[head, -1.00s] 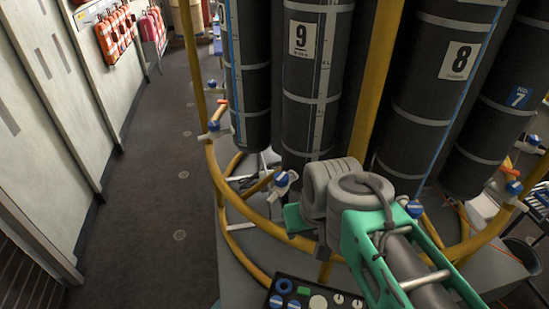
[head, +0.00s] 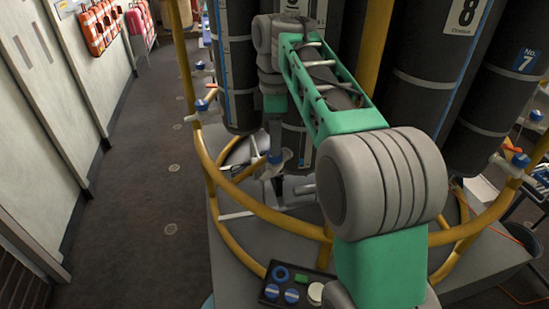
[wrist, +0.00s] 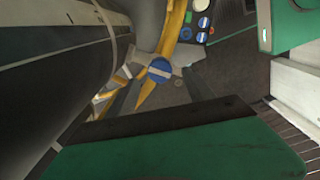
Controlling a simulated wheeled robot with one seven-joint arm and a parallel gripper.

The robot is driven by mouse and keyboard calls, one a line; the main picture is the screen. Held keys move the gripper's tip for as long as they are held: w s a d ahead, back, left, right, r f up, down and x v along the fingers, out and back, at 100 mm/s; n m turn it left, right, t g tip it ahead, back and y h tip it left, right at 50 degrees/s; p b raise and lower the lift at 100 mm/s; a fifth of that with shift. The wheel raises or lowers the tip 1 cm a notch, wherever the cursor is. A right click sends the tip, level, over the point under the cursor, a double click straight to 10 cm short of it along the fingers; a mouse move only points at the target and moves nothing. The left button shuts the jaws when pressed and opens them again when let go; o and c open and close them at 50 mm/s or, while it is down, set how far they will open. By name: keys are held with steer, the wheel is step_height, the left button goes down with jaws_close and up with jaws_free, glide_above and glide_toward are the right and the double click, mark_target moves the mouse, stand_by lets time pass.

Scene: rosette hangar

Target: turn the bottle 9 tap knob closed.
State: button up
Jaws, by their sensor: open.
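The bottle 9 tap knob (head: 275,158) is a small blue cap on a pale tap body at the foot of dark bottle 9 (head: 293,140). My arm hides most of that bottle and its label. In the wrist view the knob (wrist: 160,70) is a blue disc with a white stripe lying roughly across the picture. My gripper (head: 274,148) points down at the knob. In the wrist view my gripper (wrist: 160,84) is open, with one dark finger on each side of the knob as seen from above. I cannot tell whether the fingers touch it.
A yellow ring rail (head: 255,207) and yellow uprights surround the bottles. Bottle 8 (head: 425,85) and bottle 7 (head: 508,85) stand to the right. A dark tray (head: 268,291) with coloured discs lies in front. The floor (head: 135,200) at the left is clear.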

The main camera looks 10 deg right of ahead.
step_height(320, 180, down, 4)
steer(key=b, duration=0.2)
steer(key=shift+f+b, duration=0.2)
steer(key=shift+b, duration=0.2)
steer(key=shift+c, duration=0.2)
jaws_close()
